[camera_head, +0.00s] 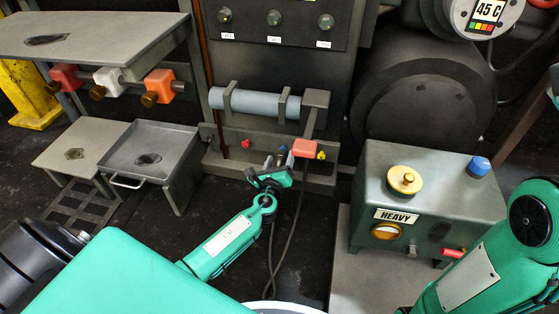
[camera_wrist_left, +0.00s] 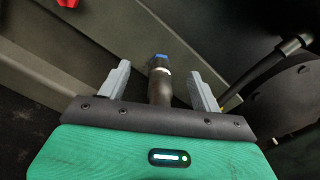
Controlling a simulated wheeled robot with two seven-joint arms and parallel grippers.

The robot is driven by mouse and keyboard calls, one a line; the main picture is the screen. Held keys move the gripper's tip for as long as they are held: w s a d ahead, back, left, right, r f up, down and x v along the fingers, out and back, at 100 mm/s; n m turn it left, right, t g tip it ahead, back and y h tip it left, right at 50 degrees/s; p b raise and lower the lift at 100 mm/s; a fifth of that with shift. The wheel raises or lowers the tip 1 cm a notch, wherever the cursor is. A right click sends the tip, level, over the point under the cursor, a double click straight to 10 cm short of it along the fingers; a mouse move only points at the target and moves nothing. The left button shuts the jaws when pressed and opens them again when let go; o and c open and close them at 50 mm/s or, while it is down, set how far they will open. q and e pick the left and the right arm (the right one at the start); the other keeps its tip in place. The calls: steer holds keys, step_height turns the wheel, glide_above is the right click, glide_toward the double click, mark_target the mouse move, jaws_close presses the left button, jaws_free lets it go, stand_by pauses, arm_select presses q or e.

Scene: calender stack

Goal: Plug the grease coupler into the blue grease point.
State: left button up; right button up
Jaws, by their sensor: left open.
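My left gripper (camera_head: 273,165) is at the foot of the dark machine panel, its fingers pointing at the panel. In the left wrist view the left gripper (camera_wrist_left: 170,88) is open, with its grey fingers apart on either side of the dark, cylindrical grease coupler (camera_wrist_left: 159,90). A gap shows on each side of the coupler. The coupler has a pale ring and points away from me. The blue grease point (camera_wrist_left: 161,57) shows as a blue piece at its far end, in line with it; how deeply they join cannot be told. My right gripper is out of view.
A red point (camera_head: 245,143) and a yellow point (camera_head: 321,155) flank the left gripper. An orange-red block (camera_head: 304,148) hangs close to its right. Dark hoses (camera_head: 287,240) run down to the floor. A green box (camera_head: 430,205) marked HEAVY stands right; a tray (camera_head: 150,150) stands left.

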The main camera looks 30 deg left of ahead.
arm_select(q)
steer(key=p+v, duration=0.1)
steer(key=v, duration=0.6)
stand_by(0.6)
stand_by(0.5)
